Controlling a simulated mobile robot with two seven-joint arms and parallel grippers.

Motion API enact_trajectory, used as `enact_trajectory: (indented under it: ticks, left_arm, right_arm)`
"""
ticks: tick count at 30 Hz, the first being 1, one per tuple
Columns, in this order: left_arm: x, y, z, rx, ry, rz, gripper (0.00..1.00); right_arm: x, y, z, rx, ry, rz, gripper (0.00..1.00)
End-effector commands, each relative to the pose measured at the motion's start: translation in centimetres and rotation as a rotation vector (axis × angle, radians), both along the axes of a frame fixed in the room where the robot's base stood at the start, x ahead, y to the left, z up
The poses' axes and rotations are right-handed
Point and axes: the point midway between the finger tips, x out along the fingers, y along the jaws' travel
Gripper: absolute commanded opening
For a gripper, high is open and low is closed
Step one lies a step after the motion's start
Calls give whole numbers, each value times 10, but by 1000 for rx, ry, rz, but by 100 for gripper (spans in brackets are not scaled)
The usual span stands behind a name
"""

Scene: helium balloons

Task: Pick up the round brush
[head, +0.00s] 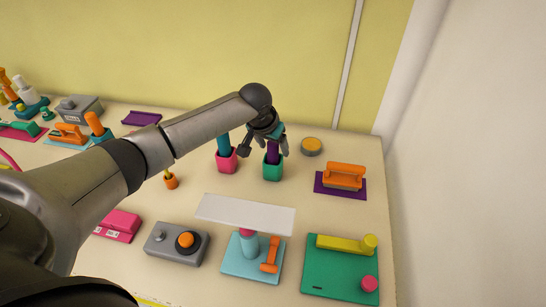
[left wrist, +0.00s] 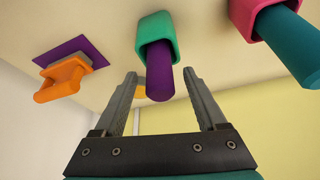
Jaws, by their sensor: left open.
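No brush head shows, so I cannot tell for sure which thing is the round brush. A purple round handle (head: 273,156) stands upright in a green square holder (head: 272,172). A teal round handle (head: 223,144) stands in a pink holder (head: 227,161) just left of it. My left gripper (head: 265,149) is open, pointing down over the green holder. In the left wrist view the purple handle (left wrist: 160,75) shows between the spread fingertips (left wrist: 161,76), with gaps at both sides. The lower ends of both handles are hidden in their holders.
An orange-handled block (head: 344,175) on a purple mat and a round yellow-topped tin (head: 311,146) stand to the right. A white raised panel (head: 245,214), a grey box with an orange knob (head: 177,243) and a green board (head: 340,275) lie in front. The wall is close behind.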

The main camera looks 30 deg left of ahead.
Motion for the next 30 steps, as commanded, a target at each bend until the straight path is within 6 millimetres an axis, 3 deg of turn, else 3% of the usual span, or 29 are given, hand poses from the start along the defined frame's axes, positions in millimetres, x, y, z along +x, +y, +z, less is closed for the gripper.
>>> enact_trajectory:
  ticks: [4, 23, 30]
  left_arm:
    - [0, 0, 0, 0, -1, 0, 73]
    - [0, 0, 1, 0, 0, 0, 2]
    - [0, 0, 1, 0, 0, 0, 0]
  right_arm:
    - [-1, 0, 0, 0, 1, 0, 50]
    - [-2, 0, 0, -1, 4, -2, 50]
    - [-2, 0, 0, -1, 4, -2, 50]
